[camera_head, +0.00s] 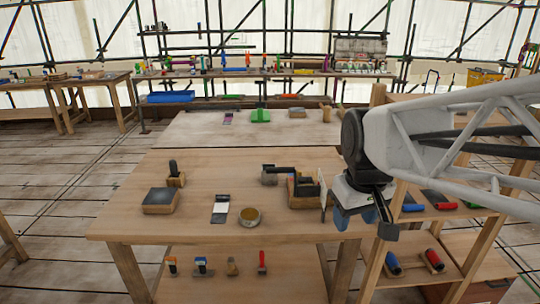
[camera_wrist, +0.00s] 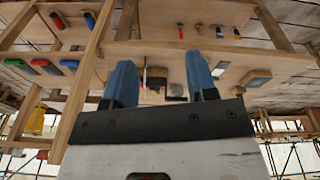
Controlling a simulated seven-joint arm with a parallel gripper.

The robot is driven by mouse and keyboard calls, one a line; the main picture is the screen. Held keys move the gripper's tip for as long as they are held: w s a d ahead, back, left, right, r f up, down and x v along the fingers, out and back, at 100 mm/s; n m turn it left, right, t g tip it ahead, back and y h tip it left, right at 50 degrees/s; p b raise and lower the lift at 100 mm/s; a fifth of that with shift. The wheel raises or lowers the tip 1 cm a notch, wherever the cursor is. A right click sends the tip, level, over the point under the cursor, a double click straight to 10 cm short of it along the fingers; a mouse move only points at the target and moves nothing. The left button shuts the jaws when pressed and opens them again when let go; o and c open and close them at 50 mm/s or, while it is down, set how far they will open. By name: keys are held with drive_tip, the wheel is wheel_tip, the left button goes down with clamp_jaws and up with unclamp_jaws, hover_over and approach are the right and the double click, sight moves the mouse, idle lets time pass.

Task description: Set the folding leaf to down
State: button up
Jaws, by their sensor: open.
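The wooden worktable (camera_head: 130,205) stands in the middle of the head view. A paler flat panel (camera_head: 190,130) lies beyond its far edge and looks roughly level; I cannot tell for certain that it is the folding leaf or how it is hinged. My gripper (camera_head: 355,217) is at the table's right end, near its front corner, far from the pale panel. Its blue fingers are apart with nothing held between them. In the wrist view my gripper (camera_wrist: 160,68) shows both fingers spread, with the tabletop (camera_wrist: 235,60) beyond them.
A wooden box with dark tools (camera_head: 305,190) stands just left of my gripper. A round tin (camera_head: 249,217), a dark-topped block (camera_head: 160,201) and a card (camera_head: 220,210) lie on the table. A green item (camera_head: 260,115) rests on the pale panel. Shelves (camera_head: 440,210) stand at right.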

drive_tip(key=w+a+r+n+g, duration=0.15)
drive_tip(key=w+n, duration=0.25)
drive_tip(key=w, duration=1)
drive_tip(key=w+a+n+g, duration=0.1)
drive_tip(key=w+a+n, duration=0.25)
drive_tip(key=w, duration=0.95)
drive_tip(key=w+a+f+n, duration=0.2)
drive_tip(key=w+f, duration=0.1)
drive_tip(key=w, duration=0.4)
drive_tip(key=w+a+f+n+g, duration=0.1)
drive_tip(key=w+a+f+n, duration=0.1)
drive_tip(key=w, duration=0.6)
drive_tip(key=w+a+f+n, duration=0.2)
drive_tip(key=w+f+n, duration=0.1)
drive_tip(key=w+f, duration=0.3)
drive_tip(key=shift+w+a+f+n+g, duration=0.1)
drive_tip(key=shift+w+n+g, duration=0.1)
drive_tip(key=shift+w, duration=0.3)
drive_tip(key=shift+w+a+n+g, duration=0.1)
drive_tip(key=shift+w+g, duration=0.05)
drive_tip(key=shift+w, duration=0.35)
drive_tip(key=shift+w+a+f, duration=0.15)
drive_tip(key=shift+w+f, duration=0.15)
drive_tip(key=shift+w, duration=0.1)
drive_tip(key=shift+x, duration=3.95)
drive_tip(key=shift+c, duration=0.3)
